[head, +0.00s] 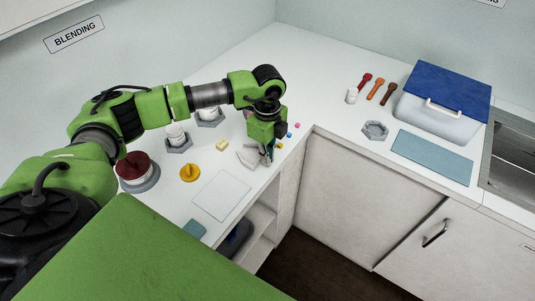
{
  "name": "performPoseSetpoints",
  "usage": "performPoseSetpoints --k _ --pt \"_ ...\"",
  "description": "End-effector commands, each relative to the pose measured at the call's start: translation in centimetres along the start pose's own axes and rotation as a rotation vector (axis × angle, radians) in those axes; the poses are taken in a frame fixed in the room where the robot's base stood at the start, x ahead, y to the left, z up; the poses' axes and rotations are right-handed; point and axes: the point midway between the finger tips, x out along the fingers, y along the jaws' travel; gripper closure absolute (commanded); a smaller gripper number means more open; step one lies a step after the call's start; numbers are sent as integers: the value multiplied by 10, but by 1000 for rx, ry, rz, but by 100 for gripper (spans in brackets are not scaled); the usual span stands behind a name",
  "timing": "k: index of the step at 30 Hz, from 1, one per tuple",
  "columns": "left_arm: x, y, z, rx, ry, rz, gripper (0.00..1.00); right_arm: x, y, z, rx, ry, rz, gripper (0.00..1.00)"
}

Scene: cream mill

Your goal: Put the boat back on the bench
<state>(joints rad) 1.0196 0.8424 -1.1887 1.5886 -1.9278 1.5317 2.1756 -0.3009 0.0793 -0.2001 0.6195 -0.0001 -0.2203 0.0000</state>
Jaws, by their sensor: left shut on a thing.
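A small white, angular piece that looks like the boat (248,156) is at the fingertips of my left gripper (266,153), over the front edge of the white bench (262,184). My left gripper points down and is shut on it. The fingers hide part of the boat, and I cannot tell whether it touches the bench or hangs just above it. My right gripper is not in view.
A pale square mat (221,195), a yellow knob-topped piece (190,173) and a dark red lidded pot (135,168) are left of the gripper. A blue-lidded box (440,105) and a blue-grey mat (432,157) are at right.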

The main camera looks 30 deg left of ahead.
Motion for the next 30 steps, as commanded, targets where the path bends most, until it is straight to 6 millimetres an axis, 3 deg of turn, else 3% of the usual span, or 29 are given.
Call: performPoseSetpoints --k 12,13,14,15,24,30 --pt "7 0 0 0 0 -1 100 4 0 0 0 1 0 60" --pt "6 0 0 0 0 -1 86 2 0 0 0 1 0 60" --pt "5 0 0 0 0 -1 78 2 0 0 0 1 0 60" --pt "5 0 0 0 0 -1 77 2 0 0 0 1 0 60" --pt "4 0 0 0 0 -1 77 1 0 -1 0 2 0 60" --pt "-12 -2 0 0 0 -5 77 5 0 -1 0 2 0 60"
